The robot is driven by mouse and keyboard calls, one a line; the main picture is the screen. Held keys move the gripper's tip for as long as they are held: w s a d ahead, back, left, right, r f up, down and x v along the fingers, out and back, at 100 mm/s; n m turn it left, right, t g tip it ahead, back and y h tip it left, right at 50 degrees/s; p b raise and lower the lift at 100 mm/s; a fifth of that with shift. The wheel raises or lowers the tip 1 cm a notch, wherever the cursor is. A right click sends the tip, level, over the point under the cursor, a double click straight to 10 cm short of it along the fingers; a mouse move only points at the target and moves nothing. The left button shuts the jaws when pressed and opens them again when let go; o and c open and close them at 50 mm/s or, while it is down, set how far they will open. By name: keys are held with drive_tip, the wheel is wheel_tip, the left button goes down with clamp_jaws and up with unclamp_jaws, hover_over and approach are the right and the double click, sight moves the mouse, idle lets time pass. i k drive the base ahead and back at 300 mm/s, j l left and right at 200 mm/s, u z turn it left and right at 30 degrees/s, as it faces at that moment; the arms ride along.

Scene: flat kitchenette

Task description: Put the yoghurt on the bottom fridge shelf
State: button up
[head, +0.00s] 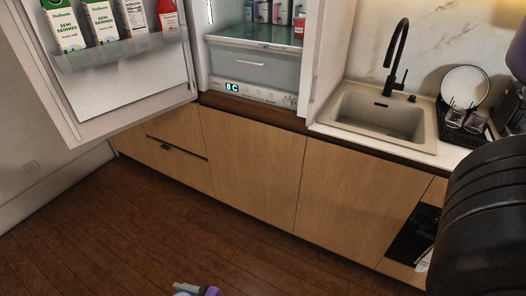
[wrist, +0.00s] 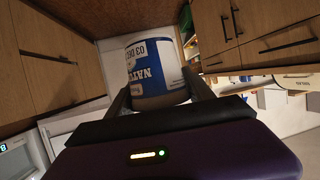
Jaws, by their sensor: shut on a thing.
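The yoghurt is a white and blue tub (wrist: 152,72) with printed lettering, seen upside down in the wrist view. My gripper (wrist: 155,90) is shut on it, one finger on each side. In the head view only a small grey and purple part of my gripper (head: 196,290) shows at the bottom edge, low over the floor; the tub is out of that picture. The fridge (head: 250,88) is open at the top centre. Its lowest visible glass shelf (head: 250,43) lies above a clear drawer (head: 248,68). The shelf's front left part looks bare.
Several cans and containers (head: 280,12) stand at the shelf's back and right. The open fridge door (head: 125,90) with cartons (head: 102,22) reaches out left. A sink (head: 378,112) and dish rack (head: 465,120) are right. The wooden floor (head: 150,230) is clear.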

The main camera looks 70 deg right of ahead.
sight(266, 34)
drive_tip(key=i+j+z, duration=0.1)
drive_tip(key=z, duration=0.3)
drive_tip(key=i+j+z, duration=0.1)
drive_tip(key=z, duration=0.35)
drive_tip(key=i+j+z, duration=0.15)
drive_tip(key=z, duration=0.25)
drive_tip(key=i+j+z, duration=0.1)
drive_tip(key=j+z, duration=0.15)
drive_tip(key=z, duration=0.15)
